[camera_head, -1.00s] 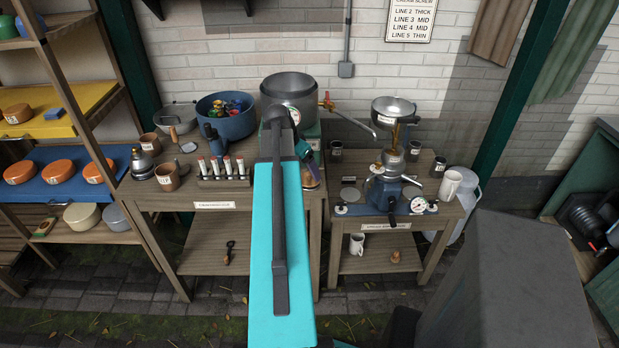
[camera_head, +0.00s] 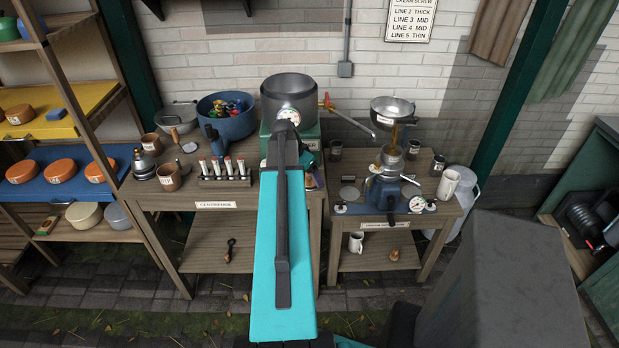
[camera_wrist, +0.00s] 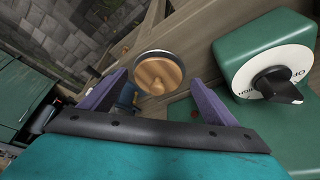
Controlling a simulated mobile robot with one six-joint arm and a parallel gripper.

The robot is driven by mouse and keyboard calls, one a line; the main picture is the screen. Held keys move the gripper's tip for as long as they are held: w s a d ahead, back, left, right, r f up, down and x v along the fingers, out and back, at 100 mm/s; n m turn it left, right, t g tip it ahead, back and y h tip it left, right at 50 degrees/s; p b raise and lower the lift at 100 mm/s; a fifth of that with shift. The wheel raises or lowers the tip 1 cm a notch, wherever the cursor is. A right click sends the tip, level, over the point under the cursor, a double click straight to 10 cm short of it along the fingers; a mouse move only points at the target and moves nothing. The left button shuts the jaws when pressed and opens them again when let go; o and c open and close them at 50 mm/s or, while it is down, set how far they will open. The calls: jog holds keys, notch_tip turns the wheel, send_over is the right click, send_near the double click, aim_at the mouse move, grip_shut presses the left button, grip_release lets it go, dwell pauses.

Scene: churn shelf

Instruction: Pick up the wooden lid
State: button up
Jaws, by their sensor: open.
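The wooden lid (camera_wrist: 172,72) shows in the wrist view as a round, light brown disc with a knob, inside a thin grey rim. My gripper (camera_wrist: 157,80) has two purple fingers spread apart, one on each side of the lid in the picture. No contact shows between the fingers and the lid, and I cannot tell the gap in depth. In the head view my own arm covers most of the area around the gripper, and I cannot make out the lid clearly there.
A green box with a white dial and black knob (camera_wrist: 275,86) stands close right of my gripper in the wrist view. In the head view, a rack of tubes (camera_head: 224,172), a blue tub (camera_head: 228,118) and a large grey pot (camera_head: 300,98) crowd the bench around my arm.

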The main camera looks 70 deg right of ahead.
jog(key=c, duration=1.1)
jog(key=shift+r, duration=0.2)
jog(key=shift+r+b, duration=0.75)
jog(key=shift+r, duration=0.55)
jog(key=shift+a+r, duration=0.1)
jog(key=shift+r, duration=0.2)
jog(key=a+b, duration=0.4)
jog(key=a, duration=0.1)
jog(key=w+a+r+b, duration=0.1)
jog(key=a+b, duration=0.3)
jog(key=a, duration=0.1)
jog(key=w+a+b, duration=0.1)
jog(key=a+b, duration=0.3)
jog(key=a, duration=0.1)
jog(key=shift+w+a+r, duration=0.15)
jog(key=shift+w, duration=0.1)
